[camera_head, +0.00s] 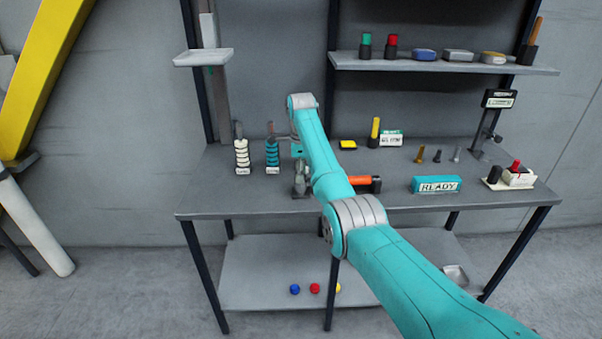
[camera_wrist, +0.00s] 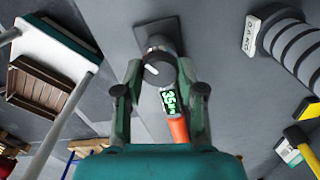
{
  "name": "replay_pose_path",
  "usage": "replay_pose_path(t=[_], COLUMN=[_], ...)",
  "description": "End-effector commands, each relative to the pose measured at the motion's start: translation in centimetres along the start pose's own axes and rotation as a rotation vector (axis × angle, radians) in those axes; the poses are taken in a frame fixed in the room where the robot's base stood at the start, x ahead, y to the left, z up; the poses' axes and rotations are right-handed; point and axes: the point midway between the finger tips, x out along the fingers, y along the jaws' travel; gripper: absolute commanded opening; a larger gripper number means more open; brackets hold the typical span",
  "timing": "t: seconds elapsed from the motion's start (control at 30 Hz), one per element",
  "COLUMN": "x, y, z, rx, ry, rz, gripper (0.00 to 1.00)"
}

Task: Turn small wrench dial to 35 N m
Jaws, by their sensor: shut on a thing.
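The small wrench lies on the workbench (camera_head: 205,196). Its orange handle (camera_head: 360,181) shows right of my forearm in the head view; the arm hides the rest. In the wrist view, its dark round dial (camera_wrist: 158,74) with a white mark sits between the fingertips of my gripper (camera_wrist: 158,68), which is shut on it. The wrench's lit green display (camera_wrist: 169,102) appears to read 35, with small unit letters. The orange handle (camera_wrist: 179,130) is below the display. In the head view my gripper (camera_head: 301,180) is low over the bench, partly hidden.
White (camera_head: 241,156) and teal (camera_head: 272,154) ringed stacks stand left of my gripper. A teal READY box (camera_head: 436,185), a yellow-topped post (camera_head: 375,130) and small bolts (camera_head: 438,156) are right of the arm. A shelf (camera_head: 440,66) holds several items above.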

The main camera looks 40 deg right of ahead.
Motion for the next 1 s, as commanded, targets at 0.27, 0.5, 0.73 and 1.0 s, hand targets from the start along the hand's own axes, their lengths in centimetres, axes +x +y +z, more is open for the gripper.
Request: replay_pose_path(t=[0.27, 0.5, 0.73, 1.0], x=[0.03, 0.03, 0.02, 0.01], y=[0.02, 0.02, 0.01, 0.01], z=[0.06, 0.06, 0.06, 0.03], rx=[0.057, 0.064, 0.063, 0.063], ry=[-0.001, -0.001, -0.001, 0.0], rz=[0.0, 0.0, 0.0, 0.0], gripper=[0.04, 0.04, 0.51, 0.65])
